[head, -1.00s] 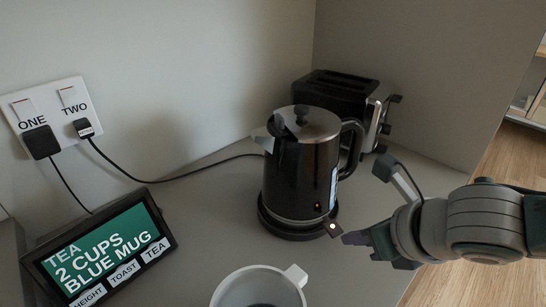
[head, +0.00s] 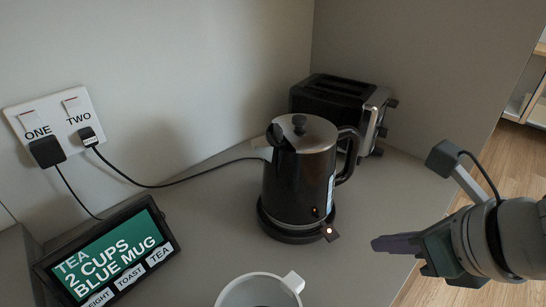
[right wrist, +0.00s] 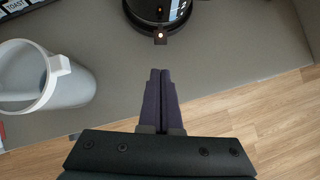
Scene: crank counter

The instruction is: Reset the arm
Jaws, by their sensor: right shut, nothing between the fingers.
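My right gripper (head: 394,244) is at the right of the head view, shut and empty. It is apart from the black kettle (head: 296,186), to the right of the kettle's base. In the right wrist view its two purple fingers (right wrist: 160,74) are together, pointing at the kettle base (right wrist: 146,22). A small switch tab with a lit light (head: 329,232) sticks out of the kettle base; it also shows in the right wrist view (right wrist: 160,37). My left gripper is not in view.
A white jug (head: 262,291) stands at the front, left of my right gripper. A tablet screen (head: 106,256) is at the left, a black toaster (head: 338,101) behind the kettle. A wall socket (head: 58,125) holds two plugs. The counter's edge is under my right gripper, with wooden floor beyond.

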